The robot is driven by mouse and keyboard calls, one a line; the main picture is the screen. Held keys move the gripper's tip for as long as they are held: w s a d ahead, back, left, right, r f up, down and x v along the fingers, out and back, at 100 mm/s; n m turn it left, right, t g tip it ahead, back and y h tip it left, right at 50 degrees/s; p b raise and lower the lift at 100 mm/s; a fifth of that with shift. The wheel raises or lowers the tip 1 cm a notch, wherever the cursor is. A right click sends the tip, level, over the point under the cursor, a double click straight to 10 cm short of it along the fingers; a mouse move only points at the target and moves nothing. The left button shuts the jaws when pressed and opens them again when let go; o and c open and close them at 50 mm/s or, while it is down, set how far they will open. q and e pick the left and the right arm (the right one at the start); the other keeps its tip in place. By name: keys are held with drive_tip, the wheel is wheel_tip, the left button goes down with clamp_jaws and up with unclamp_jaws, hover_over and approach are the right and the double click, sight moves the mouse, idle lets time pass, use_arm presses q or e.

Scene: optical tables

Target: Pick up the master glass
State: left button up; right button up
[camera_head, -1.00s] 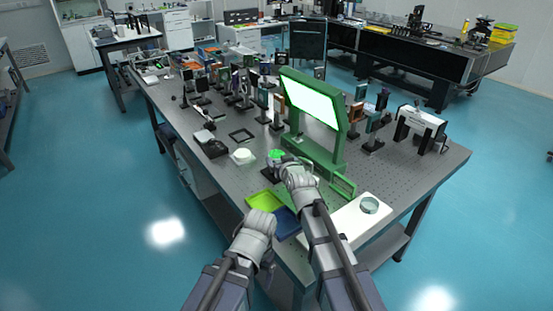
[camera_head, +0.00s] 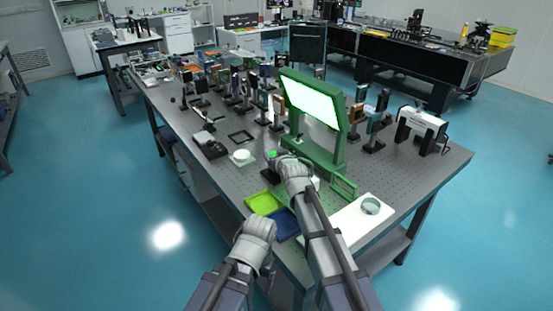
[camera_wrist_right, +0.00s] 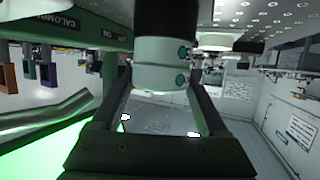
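A round clear glass disc (camera_head: 370,206) lies on the white mat at the table's front right. A small green-topped round item (camera_head: 271,154) shows at the tip of my right gripper (camera_head: 280,160), partly covered by it. No label shows which one is the master glass. In the right wrist view, the fingers of my right gripper (camera_wrist_right: 160,78) stand apart. A pale cylinder with teal dots (camera_wrist_right: 165,65) appears between or beyond them; contact is unclear.
A green frame with a bright screen (camera_head: 312,105) stands just beyond my right gripper. A yellow-green tray (camera_head: 263,203) and a blue tray (camera_head: 284,224) lie at the front edge. Optics mounts crowd the back; the table's right part is clearer.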

clamp_jaws()
idle(0.4)
drive_tip(key=shift+r, duration=0.15)
wheel_tip(320, 180, up, 10)
drive_tip(key=p, duration=1)
